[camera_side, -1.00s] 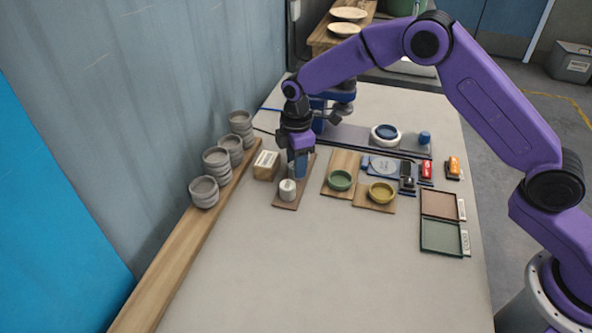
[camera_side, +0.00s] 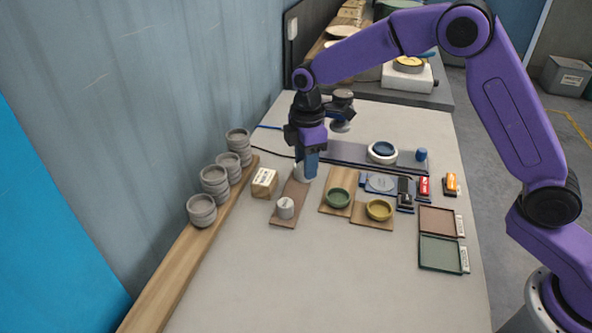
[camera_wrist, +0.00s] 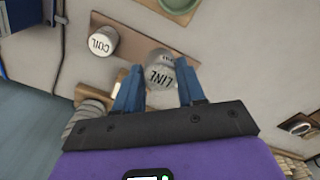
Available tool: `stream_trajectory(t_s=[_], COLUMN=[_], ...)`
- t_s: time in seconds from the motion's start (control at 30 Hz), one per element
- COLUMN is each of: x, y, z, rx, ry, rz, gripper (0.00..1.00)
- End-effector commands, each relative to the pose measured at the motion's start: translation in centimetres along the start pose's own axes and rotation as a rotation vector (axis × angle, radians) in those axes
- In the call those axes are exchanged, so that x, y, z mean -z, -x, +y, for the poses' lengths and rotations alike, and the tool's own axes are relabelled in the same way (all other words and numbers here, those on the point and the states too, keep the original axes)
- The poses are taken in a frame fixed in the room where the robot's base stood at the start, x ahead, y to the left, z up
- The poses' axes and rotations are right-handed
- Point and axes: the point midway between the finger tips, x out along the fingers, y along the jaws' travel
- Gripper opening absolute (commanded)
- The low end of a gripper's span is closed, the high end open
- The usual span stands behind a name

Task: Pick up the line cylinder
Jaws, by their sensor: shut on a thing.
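The line cylinder, a pale grey-white one marked LINE (camera_wrist: 160,77), sits between my fingers in the wrist view. In the side view it is partly hidden behind my blue fingers (camera_side: 309,164), over the far part of a narrow brown board (camera_side: 284,220). My gripper (camera_wrist: 158,88) is shut on it. The side view does not clearly show the gap between cylinder and board.
A labelled wooden block (camera_side: 264,183) stands left of the board. Stacked grey bowls (camera_side: 214,180) line the wall ledge. A green bowl (camera_side: 338,198) and yellow bowl (camera_side: 379,210) sit on boards to the right. The front of the table (camera_side: 320,285) is clear.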

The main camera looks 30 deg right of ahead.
Motion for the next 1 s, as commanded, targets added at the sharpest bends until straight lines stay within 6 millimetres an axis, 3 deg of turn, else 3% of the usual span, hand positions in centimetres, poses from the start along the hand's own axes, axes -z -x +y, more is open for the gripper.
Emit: stream_trajectory(t_s=[0.1, 0.4, 0.6, 0.83, 1.0], x=[-1.0, -3.7, -4.8, -6.6, -11.3], y=[2.4, 4.7, 5.5, 6.1, 6.9], z=[-1.7, -6.5, -8.4, -8.5, -7.0], rx=[-0.003, -0.002, -0.001, -0.001, -0.001], ry=[0.0, 0.0, -0.001, -0.072, -0.312], rz=[0.002, 0.001, 0.001, 0.001, 0.001], gripper=[0.07, 0.07, 0.07, 0.07, 0.07])
